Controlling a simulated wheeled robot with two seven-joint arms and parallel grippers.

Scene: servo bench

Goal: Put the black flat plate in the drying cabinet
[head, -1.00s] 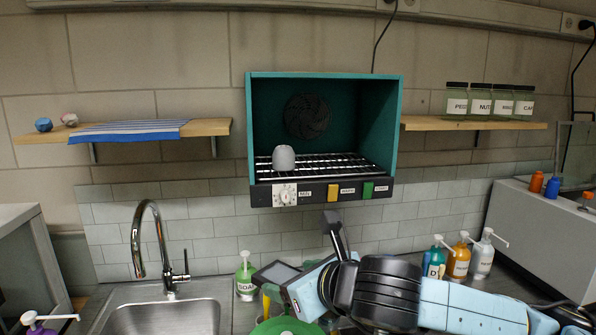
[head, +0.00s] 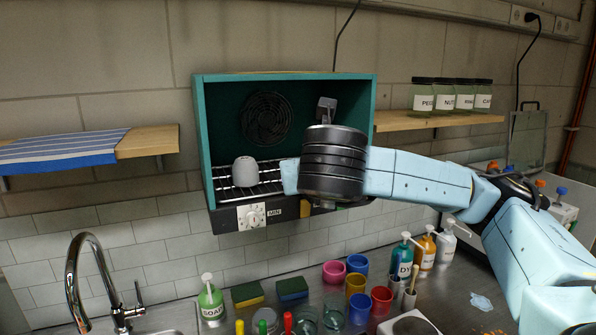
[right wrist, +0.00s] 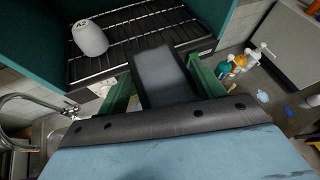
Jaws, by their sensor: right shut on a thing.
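The drying cabinet (head: 200,140) is a teal open-fronted box on the wall with a wire rack (right wrist: 130,40) inside. My right gripper (right wrist: 165,65) is at its front, with one dark finger over the rack's front edge in the right wrist view. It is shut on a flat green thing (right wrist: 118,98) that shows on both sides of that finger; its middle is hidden. I see no black plate clearly. In the head view my wrist hides the fingers and the rack's right part. My left gripper is not in view.
A grey cup (head: 245,171), marked A2 in the right wrist view (right wrist: 90,38), stands on the rack's left side. The dark control panel (head: 285,212) runs below the opening. Shelves (head: 147,141) flank the cabinet. Cups, sponges (head: 292,288) and bottles stand on the counter below.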

